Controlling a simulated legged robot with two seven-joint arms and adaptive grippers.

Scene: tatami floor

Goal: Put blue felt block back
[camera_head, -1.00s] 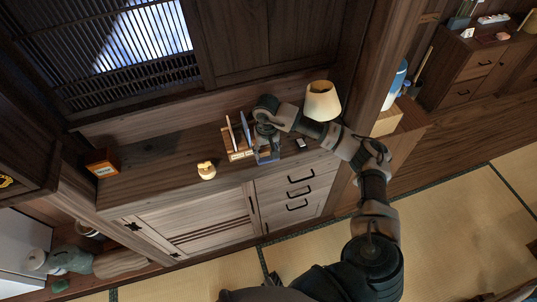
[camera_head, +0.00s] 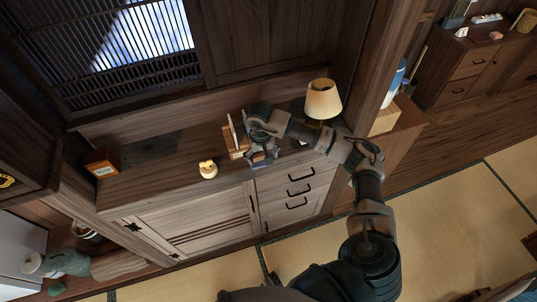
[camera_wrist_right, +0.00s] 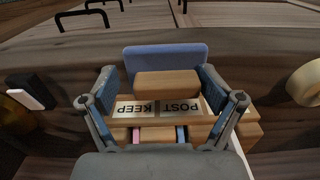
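The blue felt block (camera_wrist_right: 165,56) has a wooden piece along its near side in the right wrist view. My right gripper (camera_wrist_right: 163,82) has its fingers against both ends of it, and it appears held just above or beside the holder; contact below is hidden. The wooden holder (camera_wrist_right: 158,109) carries upside-down KEEP and POST labels. In the head view the holder (camera_head: 237,154) stands on the cabinet, partly hidden by my right wrist. My right gripper (camera_head: 262,157) points down at the holder's right side. My left gripper is not in view.
The dark cabinet top (camera_head: 160,170) has free room to the left. A wooden box (camera_head: 101,163) is at the far left.

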